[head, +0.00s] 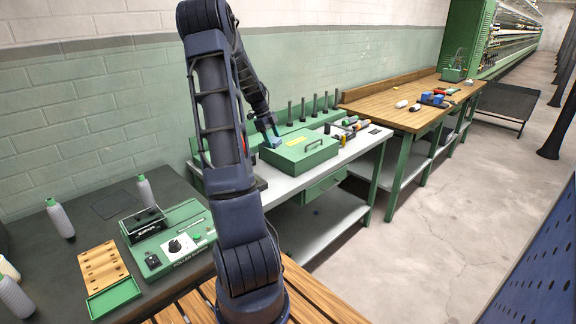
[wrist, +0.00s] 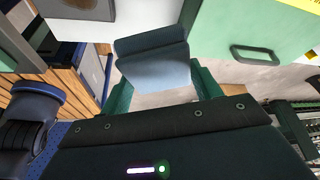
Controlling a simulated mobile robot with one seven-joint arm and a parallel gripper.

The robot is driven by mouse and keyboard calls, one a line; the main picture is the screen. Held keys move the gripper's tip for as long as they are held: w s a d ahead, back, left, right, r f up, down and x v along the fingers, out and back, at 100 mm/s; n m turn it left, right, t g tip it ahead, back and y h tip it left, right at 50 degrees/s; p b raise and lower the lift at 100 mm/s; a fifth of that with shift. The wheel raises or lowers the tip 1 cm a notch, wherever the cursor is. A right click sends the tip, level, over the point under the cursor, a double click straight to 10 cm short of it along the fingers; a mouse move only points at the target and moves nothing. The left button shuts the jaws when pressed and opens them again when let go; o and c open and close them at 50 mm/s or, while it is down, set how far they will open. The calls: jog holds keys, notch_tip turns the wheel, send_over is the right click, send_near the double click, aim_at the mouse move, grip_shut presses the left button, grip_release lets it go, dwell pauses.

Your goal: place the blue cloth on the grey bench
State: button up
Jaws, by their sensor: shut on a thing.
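My gripper (head: 270,133) is shut on the blue cloth (head: 274,143), a small folded piece. In the wrist view the blue cloth (wrist: 155,68) sits between the two green fingers of my gripper (wrist: 162,80). In the head view the cloth shows at the left edge of the green lidded box, in front of my fingers. I cannot tell whether it touches the box. The bench under the box has a light grey top (head: 287,187) and green legs. Another bench at the left has a dark grey top (head: 95,245). My arm hides part of the light bench.
A wooden-topped bench (head: 410,112) stands further right. Bare light top shows along the front edge.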

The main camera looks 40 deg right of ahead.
aim_at(277, 179)
notch_tip(277, 179, down, 17)
jog(key=shift+r, duration=0.1)
dwell(0.5)
jog(key=shift+f, duration=0.2)
jog(key=o, duration=1)
